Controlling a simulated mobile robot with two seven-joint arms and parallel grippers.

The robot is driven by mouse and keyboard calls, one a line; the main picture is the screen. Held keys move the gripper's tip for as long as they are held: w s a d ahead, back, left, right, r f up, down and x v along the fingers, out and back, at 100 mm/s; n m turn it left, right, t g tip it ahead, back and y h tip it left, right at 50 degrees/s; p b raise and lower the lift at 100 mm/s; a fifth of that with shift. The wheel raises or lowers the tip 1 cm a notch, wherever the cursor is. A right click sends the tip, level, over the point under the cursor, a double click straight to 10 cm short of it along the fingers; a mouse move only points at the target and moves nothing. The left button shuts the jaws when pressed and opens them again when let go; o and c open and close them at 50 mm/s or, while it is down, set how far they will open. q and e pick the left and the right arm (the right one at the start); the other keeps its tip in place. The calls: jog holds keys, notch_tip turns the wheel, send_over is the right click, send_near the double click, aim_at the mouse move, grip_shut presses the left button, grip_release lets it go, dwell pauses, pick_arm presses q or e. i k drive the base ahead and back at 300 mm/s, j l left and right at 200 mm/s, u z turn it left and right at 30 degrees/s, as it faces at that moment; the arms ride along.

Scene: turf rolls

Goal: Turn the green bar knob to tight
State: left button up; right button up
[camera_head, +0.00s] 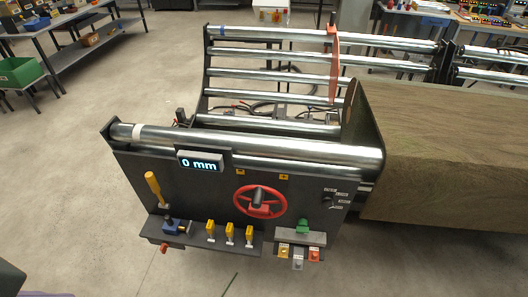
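A small green piece (303,226), the only green part on the front of the machine's dark panel (220,200), sits at the lower right, just above a small ledge. It looks like the green bar knob, but it is too small to tell which way its bar points. Up and to its right is a dark dial (327,202) with several small white labels around its right side. The label text is too small to read. Neither of my grippers is in view.
A red handwheel (261,203) and a "0 mm" display (200,162) are on the panel. A ledge holds yellow-handled parts (230,232) and a blue vise-like part (175,226). Coloured tabs (298,258) hang below the green piece. The floor in front is mostly clear.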

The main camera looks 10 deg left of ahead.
aim_at(302, 228)
jog(key=j+z, duration=0.5)
jog(key=j, duration=0.3)
jog(key=j+z, duration=0.5)
jog(key=j, duration=0.3)
jog(key=k, duration=0.05)
